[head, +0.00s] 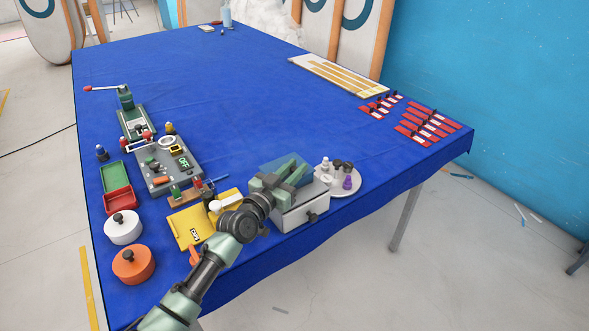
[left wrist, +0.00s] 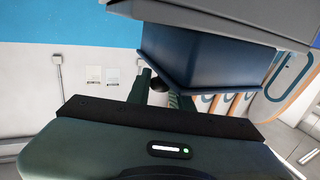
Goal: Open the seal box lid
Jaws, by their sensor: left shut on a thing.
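The seal box (head: 302,213) is a light grey box with a dark knob on its front, near the table's front edge. A blue panel (head: 272,163), which looks like part of its lid, shows behind my left gripper (head: 292,172); I cannot tell how far it is raised. My left gripper is over the box, shut on a small dark knob. My gripper hides much of the box top. My right gripper is out of view.
A round tray (head: 345,190) with small bottles stands right of the box. A yellow board (head: 190,225) lies left of it, near a grey device panel (head: 168,172) and white and orange round pots (head: 123,227). The middle of the blue table is clear.

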